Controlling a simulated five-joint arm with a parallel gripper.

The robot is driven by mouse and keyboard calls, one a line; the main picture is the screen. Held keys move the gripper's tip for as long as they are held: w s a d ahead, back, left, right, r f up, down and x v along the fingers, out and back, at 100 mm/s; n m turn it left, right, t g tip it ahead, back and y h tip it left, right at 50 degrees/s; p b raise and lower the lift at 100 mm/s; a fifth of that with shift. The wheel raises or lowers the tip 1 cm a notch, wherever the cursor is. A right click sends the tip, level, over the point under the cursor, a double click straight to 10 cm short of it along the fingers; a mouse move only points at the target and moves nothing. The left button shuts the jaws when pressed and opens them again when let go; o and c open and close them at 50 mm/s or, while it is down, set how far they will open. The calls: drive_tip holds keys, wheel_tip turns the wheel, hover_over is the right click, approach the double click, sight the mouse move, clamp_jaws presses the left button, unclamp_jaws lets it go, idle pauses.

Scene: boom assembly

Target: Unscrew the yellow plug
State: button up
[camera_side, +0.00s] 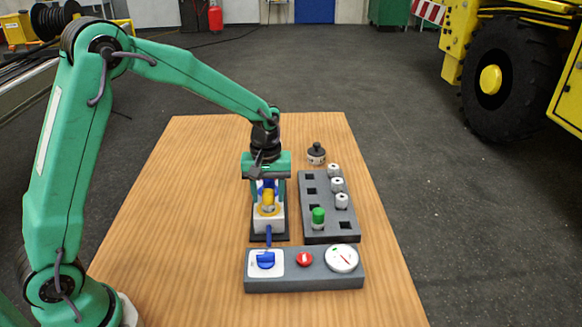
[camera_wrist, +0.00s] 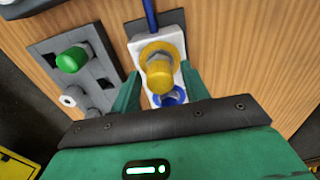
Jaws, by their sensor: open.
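The yellow plug (camera_side: 268,199) sits upright on a white block (camera_side: 268,223) on a dark base. In the wrist view the plug (camera_wrist: 160,76) shows from above, with a yellow ring around its foot and a blue part (camera_wrist: 173,97) beside it. My gripper (camera_side: 267,196) points down over the block. In the wrist view its green fingers (camera_wrist: 162,82) stand apart, one on each side of the block and plug. I see gaps between the fingers and the plug, so it is open and holds nothing.
A dark rack (camera_side: 328,225) to the right holds a green plug (camera_side: 318,216) and several white-grey pieces. A black-topped part (camera_side: 316,154) stands behind it. A control panel (camera_side: 305,281) with a blue knob, red button and gauge lies in front. The table's left side is clear.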

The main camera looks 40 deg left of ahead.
drive_tip(key=shift+c, duration=0.3)
clamp_jaws()
drive_tip(key=shift+n, duration=2.1)
drive_tip(key=c, duration=0.7)
unclamp_jaws()
clamp_jaws()
drive_tip(key=shift+n, duration=2.6)
drive_tip(key=shift+r, duration=3)
